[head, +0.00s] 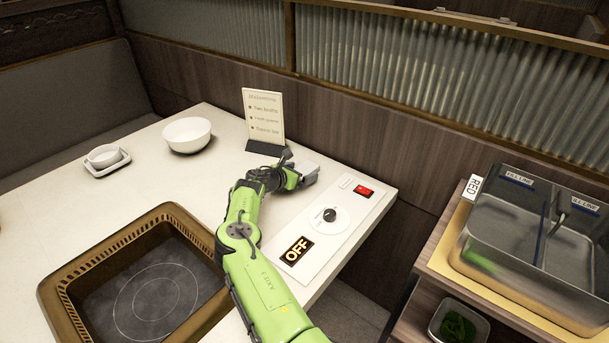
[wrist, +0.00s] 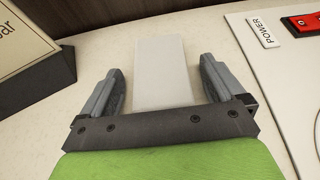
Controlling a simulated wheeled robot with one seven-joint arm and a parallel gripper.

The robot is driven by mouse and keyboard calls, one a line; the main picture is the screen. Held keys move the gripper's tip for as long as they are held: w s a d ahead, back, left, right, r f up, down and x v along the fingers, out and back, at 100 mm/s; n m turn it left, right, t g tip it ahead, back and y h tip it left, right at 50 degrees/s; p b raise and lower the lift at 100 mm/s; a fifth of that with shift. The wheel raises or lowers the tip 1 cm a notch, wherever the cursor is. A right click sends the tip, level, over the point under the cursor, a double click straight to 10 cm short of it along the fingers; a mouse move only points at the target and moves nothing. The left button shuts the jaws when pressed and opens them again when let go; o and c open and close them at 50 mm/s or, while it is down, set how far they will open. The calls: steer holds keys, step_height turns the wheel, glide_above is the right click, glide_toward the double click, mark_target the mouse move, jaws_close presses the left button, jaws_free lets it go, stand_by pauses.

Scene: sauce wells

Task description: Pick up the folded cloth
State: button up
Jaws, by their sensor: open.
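The folded cloth (wrist: 162,75) is a pale white-grey flat rectangle lying on the white table in the wrist view. My gripper (wrist: 158,78) is open, with one grey finger on each side of the cloth and a gap between each finger and its edges. The near end of the cloth is hidden behind the gripper's dark crossbar. In the head view my gripper (head: 303,172) is low over the table, between the menu stand and the control panel. A small pale patch there may be the cloth, but I cannot tell.
The menu stand (head: 264,118) is close to the left of my gripper in the wrist view. The control panel (head: 322,228) with a red switch (head: 364,191) is to the right. A white bowl (head: 187,135) and a recessed cooktop (head: 150,290) are left of my arm.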

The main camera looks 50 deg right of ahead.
steer(key=shift+r, duration=0.1)
steer(key=c, duration=1)
